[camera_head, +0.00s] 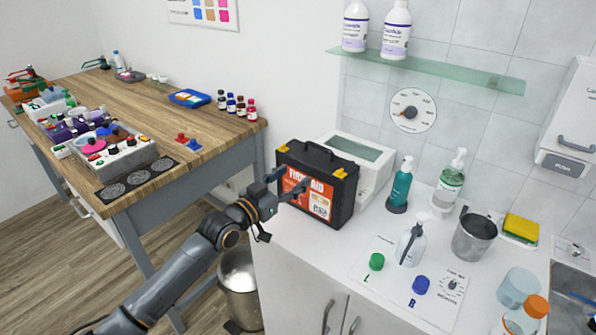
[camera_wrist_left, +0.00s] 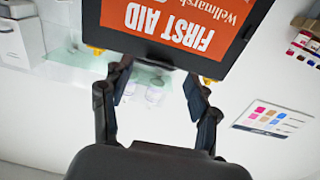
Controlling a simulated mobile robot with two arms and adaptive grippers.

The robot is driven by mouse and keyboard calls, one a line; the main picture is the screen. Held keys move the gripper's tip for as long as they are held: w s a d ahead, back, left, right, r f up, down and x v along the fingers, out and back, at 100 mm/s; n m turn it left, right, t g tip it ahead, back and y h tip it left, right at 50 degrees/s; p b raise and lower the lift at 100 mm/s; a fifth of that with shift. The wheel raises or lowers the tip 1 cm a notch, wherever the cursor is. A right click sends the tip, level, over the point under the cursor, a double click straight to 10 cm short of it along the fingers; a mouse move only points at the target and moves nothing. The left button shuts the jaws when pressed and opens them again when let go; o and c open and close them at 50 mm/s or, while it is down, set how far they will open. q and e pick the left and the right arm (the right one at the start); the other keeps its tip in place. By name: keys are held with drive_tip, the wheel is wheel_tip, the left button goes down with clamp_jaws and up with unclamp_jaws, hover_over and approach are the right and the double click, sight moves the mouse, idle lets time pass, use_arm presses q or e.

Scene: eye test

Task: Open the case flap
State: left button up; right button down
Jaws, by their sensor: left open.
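The black first aid case (camera_head: 345,203) stands upright on the white counter, with a handle on top and two yellow latches (camera_head: 340,173) at its upper edge. Its flap looks shut. Its orange front label (camera_head: 320,206) shows upside down in the left wrist view (camera_wrist_left: 175,28), where a yellow latch (camera_wrist_left: 211,82) is beside one fingertip. My left gripper (camera_head: 291,182) is open and empty, fingers pointing at the upper front of the case and covering part of the label. I cannot tell whether the fingertips touch it. My right gripper is not in view.
A white box-like device (camera_head: 372,160) stands close behind the case. A teal pump bottle (camera_head: 401,188) and a metal cup (camera_head: 474,238) stand to the right. A glass shelf (camera_head: 450,75) hangs above. A metal bin (camera_head: 239,275) stands below, left of the counter.

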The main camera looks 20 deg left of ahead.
use_arm(q)
drive_tip(key=shift+x, duration=1.4)
drive_tip(key=shift+c, duration=0.3)
clamp_jaws()
